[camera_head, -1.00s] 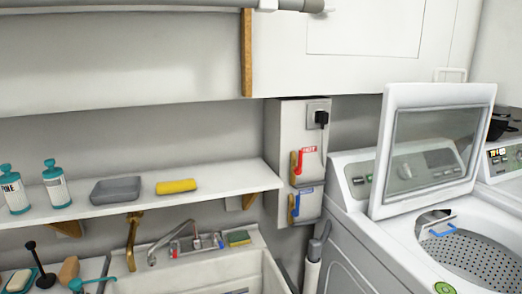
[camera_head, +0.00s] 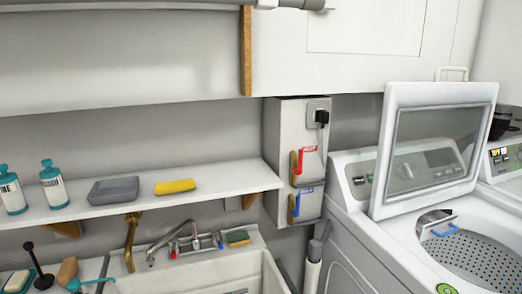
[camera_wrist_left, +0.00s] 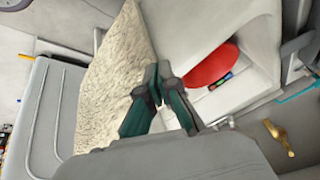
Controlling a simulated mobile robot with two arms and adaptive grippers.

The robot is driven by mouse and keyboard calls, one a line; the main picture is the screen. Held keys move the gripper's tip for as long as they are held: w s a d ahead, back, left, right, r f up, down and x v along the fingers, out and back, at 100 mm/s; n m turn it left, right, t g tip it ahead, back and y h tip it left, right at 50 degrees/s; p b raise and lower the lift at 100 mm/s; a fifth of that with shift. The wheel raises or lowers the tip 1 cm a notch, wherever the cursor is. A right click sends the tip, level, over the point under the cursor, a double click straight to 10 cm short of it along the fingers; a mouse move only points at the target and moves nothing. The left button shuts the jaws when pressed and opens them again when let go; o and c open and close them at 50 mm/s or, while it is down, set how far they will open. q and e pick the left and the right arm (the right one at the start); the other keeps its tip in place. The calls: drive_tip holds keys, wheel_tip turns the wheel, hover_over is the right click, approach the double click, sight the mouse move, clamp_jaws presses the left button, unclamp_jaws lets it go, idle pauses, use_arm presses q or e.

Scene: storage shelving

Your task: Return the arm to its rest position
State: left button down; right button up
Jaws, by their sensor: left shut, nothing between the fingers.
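My left gripper (camera_wrist_left: 158,84) shows in the left wrist view, with dark teal fingers closed together at the tips and nothing between them. A beige textured mat-like surface (camera_wrist_left: 112,75) lies to its left and a red rounded object (camera_wrist_left: 212,64) is to its right, on or against a white surface. I cannot tell whether the gripper touches either one. Neither gripper can be made out in the head view. My right gripper is not in view.
A white shelf (camera_head: 225,180) holds bottles, a grey dish (camera_head: 114,190) and a yellow roll (camera_head: 175,186). Below is a sink (camera_head: 190,275) with a faucet (camera_head: 170,238). An open-lidded washer (camera_head: 400,235) stands at right. A white cabinet (camera_head: 365,45) hangs above.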

use_arm(q)
drive_tip(key=s+d+n+g+h, duration=0.1)
drive_tip(key=s+d+g, duration=0.1)
drive_tip(key=s, duration=0.3)
wheel_tip(320, 180, down, 30)
drive_tip(key=s+g, duration=0.2)
drive_tip(key=s+a+f, duration=0.3)
drive_tip(key=s+f, duration=1)
drive_tip(key=s, duration=0.2)
drive_tip(key=shift+s+g, duration=0.2)
drive_tip(key=shift+g, duration=0.1)
